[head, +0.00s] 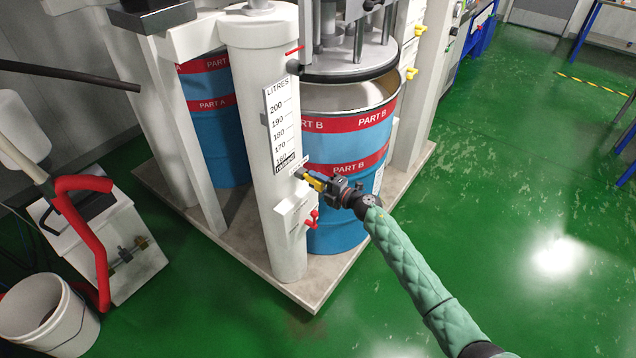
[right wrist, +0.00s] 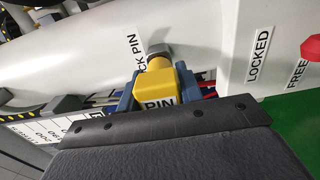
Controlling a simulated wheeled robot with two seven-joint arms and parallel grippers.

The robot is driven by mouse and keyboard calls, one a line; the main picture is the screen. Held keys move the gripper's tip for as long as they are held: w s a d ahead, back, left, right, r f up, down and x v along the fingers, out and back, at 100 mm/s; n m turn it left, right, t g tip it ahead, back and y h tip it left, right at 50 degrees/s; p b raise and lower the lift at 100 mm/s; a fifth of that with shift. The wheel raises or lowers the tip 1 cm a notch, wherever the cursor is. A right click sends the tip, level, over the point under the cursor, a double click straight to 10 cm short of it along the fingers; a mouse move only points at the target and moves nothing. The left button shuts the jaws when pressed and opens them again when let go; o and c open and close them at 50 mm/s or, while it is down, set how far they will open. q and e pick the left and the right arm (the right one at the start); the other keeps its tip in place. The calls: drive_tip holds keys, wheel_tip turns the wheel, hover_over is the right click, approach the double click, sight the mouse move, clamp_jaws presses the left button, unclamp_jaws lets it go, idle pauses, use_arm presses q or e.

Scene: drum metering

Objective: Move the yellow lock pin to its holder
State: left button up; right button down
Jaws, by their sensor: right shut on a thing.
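The yellow lock pin (head: 313,181) is at the front of the white column (head: 268,150), just below the litres scale. My right gripper (head: 325,184) is shut on it. In the right wrist view the pin's yellow head (right wrist: 155,88), marked PIN, sits between the blue-grey fingers. The head meets a round grey metal collar (right wrist: 159,51) on the column, beside a label ending in "CK PIN". How deep the pin sits is hidden. I cannot make out a separate holder for certain. My left gripper is not in view.
A white box (head: 293,212) with a red lever (head: 313,219) is just below the pin; LOCKED and FREE labels (right wrist: 258,62) show beside it. A blue drum (head: 345,145) with red PART B bands stands behind. Green floor (head: 500,180) is open at right.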

sight(325, 186)
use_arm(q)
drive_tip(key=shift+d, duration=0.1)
use_arm(e)
drive_tip(key=shift+w+a, duration=0.1)
drive_tip(key=shift+a, duration=0.05)
